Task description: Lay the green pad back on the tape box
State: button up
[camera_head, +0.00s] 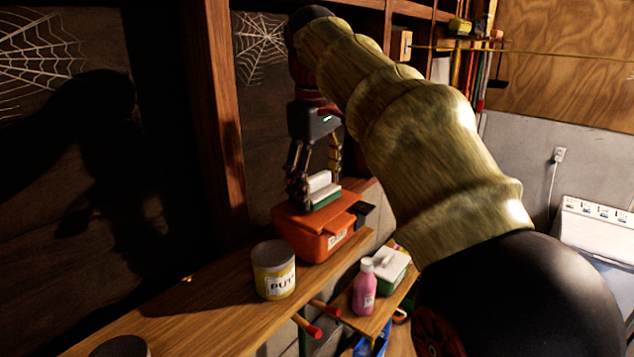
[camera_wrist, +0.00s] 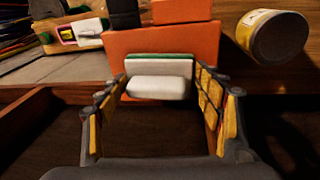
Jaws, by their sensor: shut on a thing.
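The orange tape box (camera_head: 299,229) stands on the wooden shelf with its lid on and a pale label on its side. It also shows in the wrist view (camera_wrist: 119,50). My gripper (camera_head: 317,183) points down over its lid, with a finger on each side of the green pad (camera_head: 326,200), which has a white block-shaped grip on top. In the wrist view the pad (camera_wrist: 160,66) lies between the fingers, in front of the orange lid. My gripper is shut on it. The pad is at or just above the lid; I cannot tell whether it touches.
A putty can (camera_head: 273,270) stands on the shelf in front of the box. Lower right are a pink bottle (camera_head: 364,287) and another green-and-white object (camera_head: 392,267). Red-tipped handles (camera_head: 313,329) jut out below the shelf. A dark wall and wooden post stand behind.

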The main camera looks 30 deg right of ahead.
aim_at(318, 177)
jog(key=shift+f, duration=0.3)
jog(key=o, duration=1)
jog(key=shift+o, duration=0.5)
jog(key=shift+r, duration=0.1)
jog(key=shift+s+a+r, duration=0.1)
jog(key=shift+s+r, duration=0.1)
jog(key=shift+r, duration=1.05)
jog(key=shift+s+a+r, duration=0.15)
jog(key=shift+s+r, duration=0.1)
jog(key=shift+r, duration=1.05)
jog(key=shift+s+a+r, duration=0.1)
jog(key=shift+s+r, duration=0.1)
jog(key=shift+r, duration=1.05)
